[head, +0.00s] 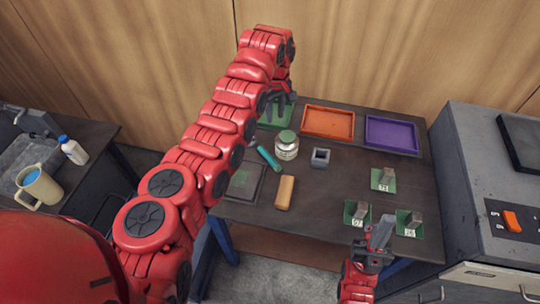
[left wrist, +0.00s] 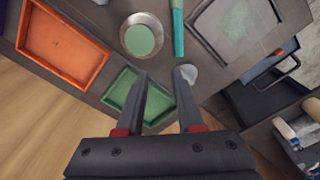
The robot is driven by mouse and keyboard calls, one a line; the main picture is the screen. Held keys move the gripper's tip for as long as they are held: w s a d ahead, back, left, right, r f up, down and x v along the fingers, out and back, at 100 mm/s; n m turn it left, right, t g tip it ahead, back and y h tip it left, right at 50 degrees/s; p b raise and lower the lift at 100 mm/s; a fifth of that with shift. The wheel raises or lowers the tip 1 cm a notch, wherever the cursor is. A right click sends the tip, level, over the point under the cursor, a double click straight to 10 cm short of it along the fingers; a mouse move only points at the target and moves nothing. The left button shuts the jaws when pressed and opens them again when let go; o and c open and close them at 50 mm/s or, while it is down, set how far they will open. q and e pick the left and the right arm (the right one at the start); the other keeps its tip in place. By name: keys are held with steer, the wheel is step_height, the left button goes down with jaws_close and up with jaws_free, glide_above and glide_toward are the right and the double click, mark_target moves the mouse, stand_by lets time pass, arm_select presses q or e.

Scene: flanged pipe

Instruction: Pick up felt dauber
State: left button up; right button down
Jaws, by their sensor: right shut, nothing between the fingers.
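The felt dauber (head: 268,158) lies on the dark table, a teal stick beside a glass jar. In the left wrist view the teal stick (left wrist: 178,30) ends in a pale grey round head (left wrist: 189,73) at the tip of the right-hand finger. I cannot tell whether they touch. My left gripper (head: 275,108) hangs over the back of the table near the green tray; in its wrist view (left wrist: 160,76) the fingers are apart with nothing held between them. My right gripper (head: 380,234) is shut and empty at the table's front right, by the numbered green plates.
The jar (head: 287,146) with green content stands right of the dauber. Green (left wrist: 150,97), orange (head: 328,123) and purple (head: 391,135) trays line the back. A grey hollow block (head: 320,158), a tan block (head: 285,192) and a dark plate (head: 240,184) also lie here.

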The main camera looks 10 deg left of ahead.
arm_select(q)
steer(key=s+r, duration=0.2)
steer(key=g+b, duration=0.1)
steer(key=b, duration=0.4)
glide_above(266, 152)
steer(key=d, duration=0.1)
step_height(266, 152, down, 11)
steer(key=shift+d+f, duration=0.1)
steer(key=shift+f+p, duration=0.2)
steer(key=shift+p, duration=0.65)
steer(key=shift+f, duration=0.3)
steer(key=shift+a+f+p, duration=0.2)
steer(key=shift+f+p, duration=0.05)
steer(key=shift+p, duration=0.1)
steer(key=f, duration=0.1)
steer(key=f+p, duration=0.1)
steer(key=f, duration=0.1)
steer(key=shift+a, duration=0.35)
steer(key=shift+f+p, duration=0.35)
steer(key=shift+f, duration=0.55)
